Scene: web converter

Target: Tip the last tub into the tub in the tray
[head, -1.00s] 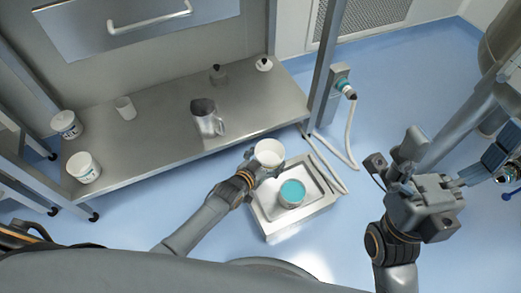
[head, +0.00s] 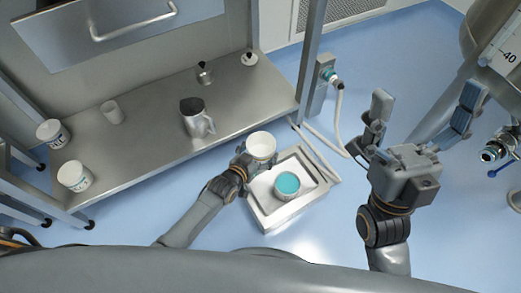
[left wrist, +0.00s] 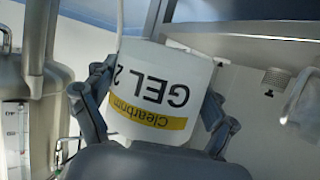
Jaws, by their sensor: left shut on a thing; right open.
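My left gripper (head: 243,160) is shut on a white tub (head: 262,146), holding it above the back left edge of the tray (head: 262,212). Its mouth faces up toward the head camera; the inside looks white. In the left wrist view the held tub (left wrist: 158,92) sits between both fingers, and its label reads "GEL 2 Clearbrom" upside down. Another tub (head: 288,197) stands upright in the tray, with teal contents. It is below and right of the held tub, apart from it. My right gripper (head: 420,115) is open and empty, right of the tray, fingers spread.
On the steel bench (head: 150,145) stand two white labelled tubs (head: 75,178), a small white cup (head: 112,112), a metal jug (head: 197,120) and two small dark-topped items (head: 205,75). A post with a hose (head: 338,115) stands behind the tray. Blue floor is clear in front.

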